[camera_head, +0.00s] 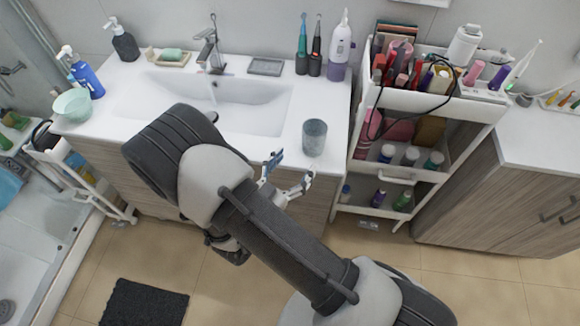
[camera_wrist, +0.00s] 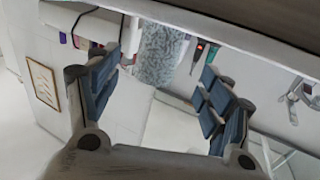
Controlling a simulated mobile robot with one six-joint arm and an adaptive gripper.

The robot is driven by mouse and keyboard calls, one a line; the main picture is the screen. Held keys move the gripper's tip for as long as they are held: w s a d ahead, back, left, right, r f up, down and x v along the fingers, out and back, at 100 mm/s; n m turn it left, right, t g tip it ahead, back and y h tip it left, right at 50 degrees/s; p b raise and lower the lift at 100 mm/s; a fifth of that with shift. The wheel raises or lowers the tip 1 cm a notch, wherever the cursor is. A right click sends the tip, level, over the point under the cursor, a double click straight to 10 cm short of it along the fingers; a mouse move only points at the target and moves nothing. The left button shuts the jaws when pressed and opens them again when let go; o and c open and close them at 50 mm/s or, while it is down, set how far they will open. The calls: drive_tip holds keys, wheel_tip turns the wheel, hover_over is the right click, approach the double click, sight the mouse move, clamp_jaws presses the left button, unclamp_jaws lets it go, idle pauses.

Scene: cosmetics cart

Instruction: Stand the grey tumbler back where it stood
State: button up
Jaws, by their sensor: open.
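The grey tumbler (camera_head: 314,138) stands upright on the white washbasin counter (camera_head: 335,100), to the right of the sink and near the front edge. My gripper (camera_head: 288,174) is in front of the counter edge, below and left of the tumbler in the head view. Its jaws are open and empty. In the wrist view the mottled grey tumbler (camera_wrist: 160,55) shows beyond the gap between the open blue-padded fingers (camera_wrist: 156,76). The fingers look apart from it.
A soap dish (camera_head: 266,66) and electric toothbrushes (camera_head: 309,55) stand behind the basin (camera_head: 225,104). A crowded white cosmetics cart (camera_head: 433,100) stands close on the right. The counter around the tumbler is clear. A dark mat (camera_head: 145,303) lies on the floor.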

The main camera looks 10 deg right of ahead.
drive_tip(key=w+a+r+g+y, duration=0.1)
drive_tip(key=w+a+y, duration=0.1)
drive_tip(key=w+a+r+g+y, duration=0.1)
drive_tip(key=w+a+r+y, duration=0.1)
drive_tip(key=w+y, duration=0.1)
drive_tip(key=w+a+r+g+y, duration=0.1)
drive_tip(key=w+a+y, duration=0.1)
drive_tip(key=shift+w+r+m, duration=0.2)
drive_tip(key=shift+r+m, duration=0.1)
drive_tip(key=shift+r, duration=0.05)
wheel_tip(320, 180, up, 12)
drive_tip(key=s+a+n+g+y, duration=0.2)
drive_tip(key=s+n+y, duration=0.15)
drive_tip(key=y, duration=0.35)
drive_tip(key=s+d+r+n+g, duration=0.1)
drive_tip(key=s+d+r, duration=0.1)
drive_tip(key=s+d, duration=0.3)
drive_tip(key=s+d+r+n+g+h, duration=0.1)
drive_tip(key=s+d, duration=0.4)
drive_tip(key=s, duration=0.6)
drive_tip(key=s+d+r+n+g+h, duration=0.1)
drive_tip(key=s+d+r+n+g, duration=0.1)
drive_tip(key=s+d, duration=0.3)
drive_tip(key=s+r+n, duration=0.1)
drive_tip(key=s, duration=0.2)
drive_tip(key=shift+r, duration=0.4)
drive_tip(key=shift+c, duration=0.2)
